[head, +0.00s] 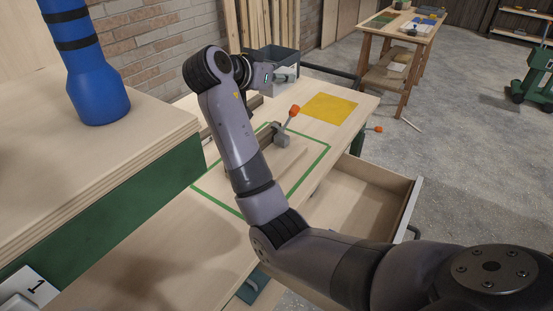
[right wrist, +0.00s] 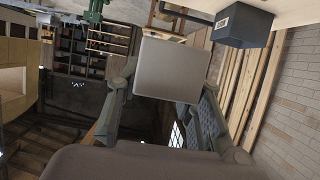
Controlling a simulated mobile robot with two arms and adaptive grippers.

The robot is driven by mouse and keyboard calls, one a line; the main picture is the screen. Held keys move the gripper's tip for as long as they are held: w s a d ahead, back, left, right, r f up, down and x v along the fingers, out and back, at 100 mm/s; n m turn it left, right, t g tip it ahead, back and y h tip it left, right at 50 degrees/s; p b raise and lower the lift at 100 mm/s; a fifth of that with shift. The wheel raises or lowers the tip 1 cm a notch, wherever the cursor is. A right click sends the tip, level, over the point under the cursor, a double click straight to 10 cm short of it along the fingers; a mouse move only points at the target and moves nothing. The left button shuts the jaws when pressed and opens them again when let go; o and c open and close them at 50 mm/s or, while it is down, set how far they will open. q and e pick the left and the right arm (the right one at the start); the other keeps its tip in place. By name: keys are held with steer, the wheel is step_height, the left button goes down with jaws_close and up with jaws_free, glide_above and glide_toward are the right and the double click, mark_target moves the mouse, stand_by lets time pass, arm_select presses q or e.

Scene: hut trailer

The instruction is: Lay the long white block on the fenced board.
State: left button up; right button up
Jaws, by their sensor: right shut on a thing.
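My right gripper (head: 283,75) is at the back of the bench, beside the dark bin, and is partly hidden by its own arm. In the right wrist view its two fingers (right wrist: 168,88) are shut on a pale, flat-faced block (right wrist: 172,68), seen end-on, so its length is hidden. In the head view a whitish part of the block (head: 281,88) shows just under the gripper. The fenced board (head: 292,167) lies inside a green outline on the bench, partly behind my right arm. A clamp with an orange handle (head: 294,110) stands at it. My left gripper is out of view.
A yellow mat (head: 330,107) lies right of the gripper. The dark bin (head: 273,58) also shows in the wrist view (right wrist: 242,24). An open drawer (head: 378,187) juts out at the bench's right. A blue bottle (head: 95,85) stands on the raised surface at left.

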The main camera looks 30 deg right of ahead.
mark_target(277, 163)
step_height(277, 163, down, 24)
steer(key=shift+r, duration=0.15)
stand_by(0.3)
steer(key=o, duration=1.3)
steer(key=shift+c, duration=0.2)
